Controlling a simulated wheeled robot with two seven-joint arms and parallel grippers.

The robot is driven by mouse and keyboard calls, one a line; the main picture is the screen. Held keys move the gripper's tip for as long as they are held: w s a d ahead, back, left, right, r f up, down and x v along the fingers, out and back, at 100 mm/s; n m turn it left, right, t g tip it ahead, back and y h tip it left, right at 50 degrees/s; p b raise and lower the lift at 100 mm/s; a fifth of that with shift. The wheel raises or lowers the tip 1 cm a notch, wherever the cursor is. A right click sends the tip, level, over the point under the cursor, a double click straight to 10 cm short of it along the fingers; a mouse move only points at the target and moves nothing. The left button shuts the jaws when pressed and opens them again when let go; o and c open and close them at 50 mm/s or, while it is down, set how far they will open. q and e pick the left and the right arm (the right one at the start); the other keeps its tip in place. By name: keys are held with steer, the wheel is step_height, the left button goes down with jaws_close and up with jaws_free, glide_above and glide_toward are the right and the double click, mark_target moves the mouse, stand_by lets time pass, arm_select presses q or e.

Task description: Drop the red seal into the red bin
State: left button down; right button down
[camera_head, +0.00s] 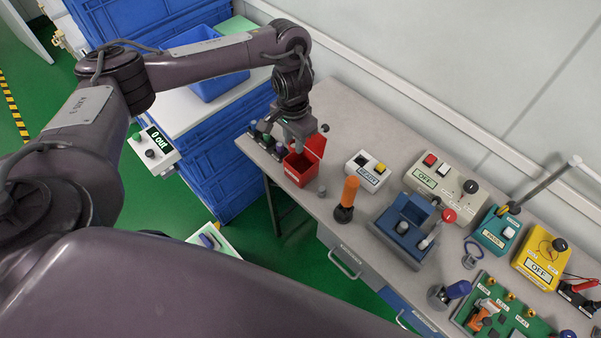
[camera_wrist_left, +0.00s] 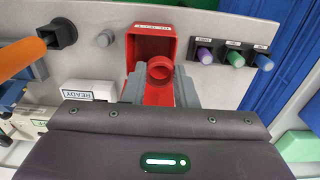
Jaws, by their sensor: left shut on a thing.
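The red bin (camera_head: 298,172) stands open near the left end of the bench, its red lid (camera_head: 316,145) raised. My left gripper (camera_head: 297,143) points down over the bin's opening. The red bin (camera_wrist_left: 148,42) shows behind the seal there. In the head view the seal is hidden by the gripper. My right gripper is not in view.
Several coloured-top plugs (camera_wrist_left: 236,59) stand beside the bin. A small grey cylinder (camera_head: 322,190), an orange-handled tool in a dark holder (camera_head: 344,213) and a white READY box (camera_head: 367,172) are close by. More testers fill the bench to the right.

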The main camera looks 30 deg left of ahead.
arm_select(q)
steer(key=c, duration=1.1)
jaws_free()
step_height(320, 180, up, 8)
steer(key=p, duration=0.2)
steer(key=shift+f+p, duration=0.1)
steer(key=shift+p, duration=0.25)
